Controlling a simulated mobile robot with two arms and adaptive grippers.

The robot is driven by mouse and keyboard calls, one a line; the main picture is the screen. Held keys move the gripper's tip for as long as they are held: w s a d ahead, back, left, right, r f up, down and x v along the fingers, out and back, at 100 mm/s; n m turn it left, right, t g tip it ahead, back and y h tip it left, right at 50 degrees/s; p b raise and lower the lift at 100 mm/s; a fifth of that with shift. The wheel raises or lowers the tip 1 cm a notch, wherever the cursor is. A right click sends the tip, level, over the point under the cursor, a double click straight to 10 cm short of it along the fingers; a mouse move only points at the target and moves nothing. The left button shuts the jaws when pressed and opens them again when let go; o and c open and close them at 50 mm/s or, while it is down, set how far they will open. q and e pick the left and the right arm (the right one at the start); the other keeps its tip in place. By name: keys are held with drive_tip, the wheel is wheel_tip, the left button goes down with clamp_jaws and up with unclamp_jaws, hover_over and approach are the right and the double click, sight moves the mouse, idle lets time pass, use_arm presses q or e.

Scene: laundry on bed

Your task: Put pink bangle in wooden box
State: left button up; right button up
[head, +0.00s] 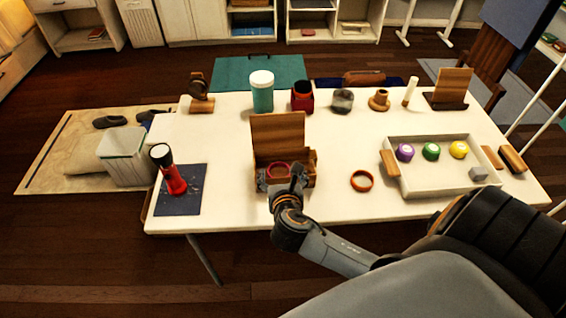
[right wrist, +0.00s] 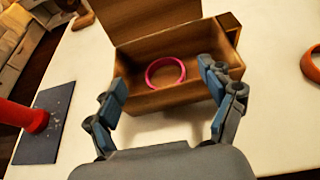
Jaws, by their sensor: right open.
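The wooden box (head: 278,132) stands open on the white table, its lid raised at the back; it also shows in the right wrist view (right wrist: 165,48). The pink bangle (right wrist: 165,74) is inside the box, leaning up against an inner wall. My right gripper (right wrist: 162,92) is open and empty, its fingers spread at the near side of the box with the bangle visible between them. In the head view the right gripper (head: 284,180) partly hides the box front. My left gripper is in neither view.
An orange bangle (head: 362,181) lies on the table right of the box. A tray (head: 432,185) with coloured round items stands further right. A red-and-black flashlight-like object (head: 174,180) stands on a dark mat at left. A teal jar (head: 262,95) and other items line the back.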

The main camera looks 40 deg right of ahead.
drive_tip(key=v, duration=0.5)
drive_tip(key=shift+s+a+r, duration=0.15)
drive_tip(key=shift+r, duration=0.05)
